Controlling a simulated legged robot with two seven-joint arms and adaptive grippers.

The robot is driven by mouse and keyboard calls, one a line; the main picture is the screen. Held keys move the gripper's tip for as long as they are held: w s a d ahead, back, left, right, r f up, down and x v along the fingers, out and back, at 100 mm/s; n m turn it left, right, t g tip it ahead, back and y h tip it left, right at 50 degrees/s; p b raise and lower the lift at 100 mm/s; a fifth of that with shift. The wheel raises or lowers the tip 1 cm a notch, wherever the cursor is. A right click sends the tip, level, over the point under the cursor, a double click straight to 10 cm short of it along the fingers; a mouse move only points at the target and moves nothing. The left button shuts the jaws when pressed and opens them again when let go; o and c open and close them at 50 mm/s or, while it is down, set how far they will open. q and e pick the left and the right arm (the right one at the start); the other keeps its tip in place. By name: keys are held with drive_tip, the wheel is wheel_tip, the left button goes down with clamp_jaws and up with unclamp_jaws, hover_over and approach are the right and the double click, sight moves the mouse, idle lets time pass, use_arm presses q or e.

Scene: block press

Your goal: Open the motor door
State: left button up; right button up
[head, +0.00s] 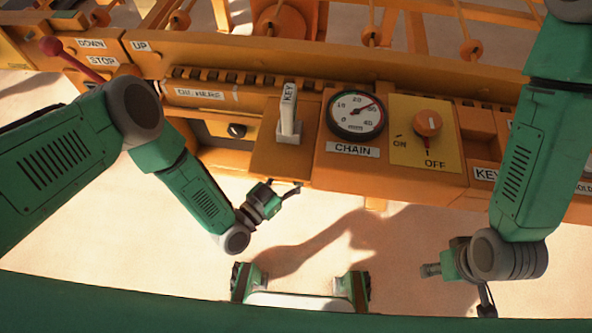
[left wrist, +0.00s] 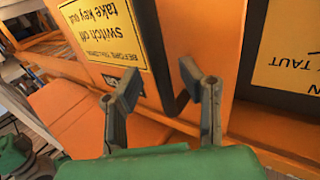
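In the left wrist view, an orange panel (left wrist: 205,30) carries a yellow sign (left wrist: 103,32), upside down, reading "switch off", "take key out". It appears to be the motor door and looks closed. A dark bar-like handle (left wrist: 167,75) stands out from it. My left gripper (left wrist: 162,98) is open, its fingers on either side of the handle's lower end; contact is not clear. In the head view my left gripper (head: 280,196) is at the machine's front, and the panel face is hidden. My right gripper (head: 460,283) hangs empty at the right, fingers apart, away from the machine.
The orange console bears a white KEY piece (head: 289,110) standing upright, a CHAIN gauge (head: 356,115) and an ON/OFF knob (head: 428,124) with its pointer toward OFF. A red-knobbed lever (head: 72,58) is at left. Pale floor (head: 400,225) is free before the machine.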

use_arm(q)
drive_tip(key=v, duration=1.1)
drive_tip(key=shift+a+f, duration=0.1)
